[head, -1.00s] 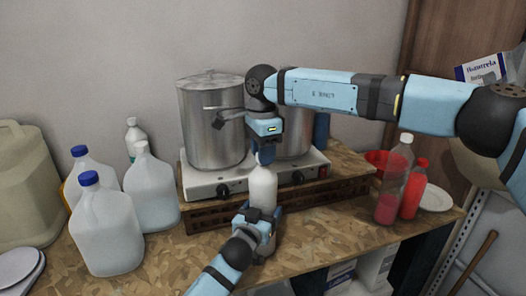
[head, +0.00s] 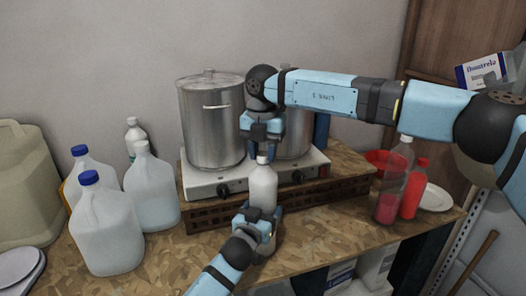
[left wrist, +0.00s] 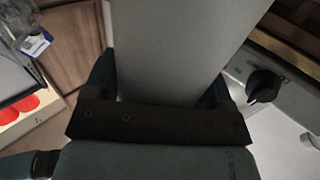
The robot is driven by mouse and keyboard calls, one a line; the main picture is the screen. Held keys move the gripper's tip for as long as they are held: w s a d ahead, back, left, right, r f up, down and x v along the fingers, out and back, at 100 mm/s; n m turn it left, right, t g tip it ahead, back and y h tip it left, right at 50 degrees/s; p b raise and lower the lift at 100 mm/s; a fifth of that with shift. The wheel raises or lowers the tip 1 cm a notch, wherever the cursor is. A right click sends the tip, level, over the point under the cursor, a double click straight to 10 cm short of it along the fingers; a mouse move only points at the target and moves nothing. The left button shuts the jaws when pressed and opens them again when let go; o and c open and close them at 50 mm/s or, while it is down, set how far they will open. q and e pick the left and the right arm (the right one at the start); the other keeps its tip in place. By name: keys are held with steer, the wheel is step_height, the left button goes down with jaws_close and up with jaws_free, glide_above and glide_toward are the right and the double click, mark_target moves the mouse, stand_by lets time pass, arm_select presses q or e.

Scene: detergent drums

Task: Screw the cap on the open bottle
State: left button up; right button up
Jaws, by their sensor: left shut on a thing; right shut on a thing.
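A white bottle (head: 263,187) stands upright at the front of the wooden counter, before the stove. My left gripper (head: 261,218) is shut on its lower body. In the left wrist view the bottle (left wrist: 185,50) fills the middle as a plain grey surface between the fingers. My right gripper (head: 262,146) points down over the bottle's top. It is shut on the small white cap (head: 262,158), whose lower part shows between the fingers at the bottle's mouth. The cap looks in line with the neck; the thread is hidden.
A two-burner stove (head: 220,187) with steel pots (head: 211,125) stands close behind the bottle. Milky jugs (head: 106,232) stand to the left. A clear bottle with red liquid (head: 388,208), a red bottle (head: 413,195) and a plate (head: 437,198) are to the right. The counter's front edge is near.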

steer(key=shift+m, duration=1.2)
steer(key=o, duration=1)
steer(key=shift+r, duration=2.3)
steer(key=shift+c, duration=0.2)
